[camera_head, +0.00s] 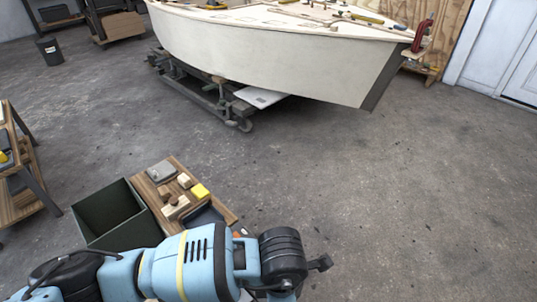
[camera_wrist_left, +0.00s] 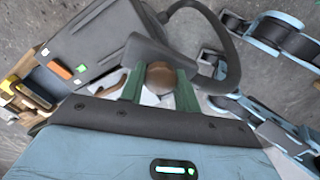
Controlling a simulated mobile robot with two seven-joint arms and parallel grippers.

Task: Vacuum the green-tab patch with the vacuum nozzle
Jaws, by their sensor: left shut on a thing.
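My left gripper (camera_wrist_left: 160,82) has green fingers shut on the dark grey vacuum nozzle (camera_wrist_left: 148,53). A brown round part shows between the fingers. A thick grey hose (camera_wrist_left: 232,55) curves away from the nozzle. A dark grey box with an orange and a green button, seemingly the vacuum body (camera_wrist_left: 105,42), lies beyond the fingers in the wrist view. In the head view my left arm crosses the bottom, and I cannot make out its fingers or the nozzle. I cannot make out the green-tab patch in either view. My right gripper is not clearly in view.
A dark green open bin (camera_head: 110,215) stands beside a wooden board (camera_head: 150,190) with several small blocks, one yellow (camera_head: 200,191). A pale boat hull (camera_head: 260,55) rests on a low cradle (camera_head: 215,97) at the back. The concrete floor at the right is clear.

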